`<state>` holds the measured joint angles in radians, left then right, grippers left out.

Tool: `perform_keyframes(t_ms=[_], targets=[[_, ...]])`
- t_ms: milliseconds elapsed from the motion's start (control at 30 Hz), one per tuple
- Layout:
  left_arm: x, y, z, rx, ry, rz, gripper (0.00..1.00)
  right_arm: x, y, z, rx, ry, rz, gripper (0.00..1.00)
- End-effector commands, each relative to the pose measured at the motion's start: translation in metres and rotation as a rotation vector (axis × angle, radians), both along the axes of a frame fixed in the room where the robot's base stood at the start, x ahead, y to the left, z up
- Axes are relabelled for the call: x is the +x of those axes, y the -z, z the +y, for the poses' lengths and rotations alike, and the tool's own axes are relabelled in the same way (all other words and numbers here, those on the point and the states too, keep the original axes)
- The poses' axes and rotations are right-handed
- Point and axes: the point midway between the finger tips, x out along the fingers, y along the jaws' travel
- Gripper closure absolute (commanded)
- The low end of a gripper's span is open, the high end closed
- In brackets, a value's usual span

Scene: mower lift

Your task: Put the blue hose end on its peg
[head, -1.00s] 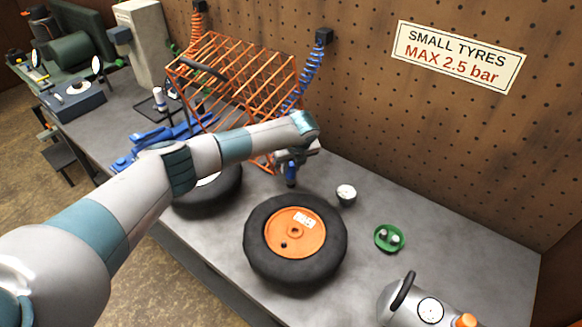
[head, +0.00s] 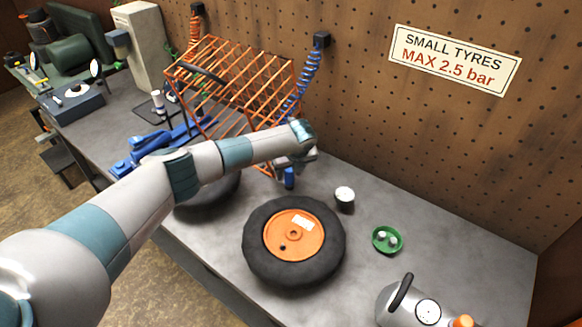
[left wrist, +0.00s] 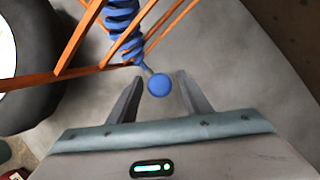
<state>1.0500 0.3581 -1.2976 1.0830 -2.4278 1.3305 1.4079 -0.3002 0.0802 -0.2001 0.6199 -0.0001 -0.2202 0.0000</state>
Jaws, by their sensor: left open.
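The blue coiled hose (head: 309,80) hangs from a black wall bracket (head: 321,40) and runs down behind my left forearm. Its coils also show in the left wrist view (left wrist: 122,22), ending in a round blue hose end (left wrist: 158,85). My left gripper (left wrist: 157,92) is open, and the hose end shows between its fingertips with a gap on each side. In the head view the blue end (head: 289,179) shows just below the gripper, whose fingers are largely hidden. I cannot make out the peg. My right gripper is not in view.
An orange wire rack (head: 235,75) stands close behind my left arm, its bars near the fingers. A tyre with an orange hub (head: 293,242), a small white-topped pot (head: 344,199) and a green dish (head: 387,240) lie on the bench. The bench's right back is clear.

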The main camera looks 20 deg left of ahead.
Motion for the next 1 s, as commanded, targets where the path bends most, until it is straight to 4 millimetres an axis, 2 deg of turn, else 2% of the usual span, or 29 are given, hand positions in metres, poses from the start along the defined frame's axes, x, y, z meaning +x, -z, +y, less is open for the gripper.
perform_keyframes(t_ms=[167,333,800,1000], targets=[[-0.002,-0.006,-0.002,-0.001,0.001,-0.001,0.55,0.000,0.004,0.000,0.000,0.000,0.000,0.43],[-0.006,-0.021,-0.005,0.000,0.002,-0.002,0.55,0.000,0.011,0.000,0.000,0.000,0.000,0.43],[-0.030,-0.091,-0.023,0.000,0.002,-0.004,0.55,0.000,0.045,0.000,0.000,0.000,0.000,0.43],[-0.036,-0.108,-0.027,-0.001,0.001,-0.001,0.55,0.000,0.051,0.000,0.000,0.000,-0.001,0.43]])
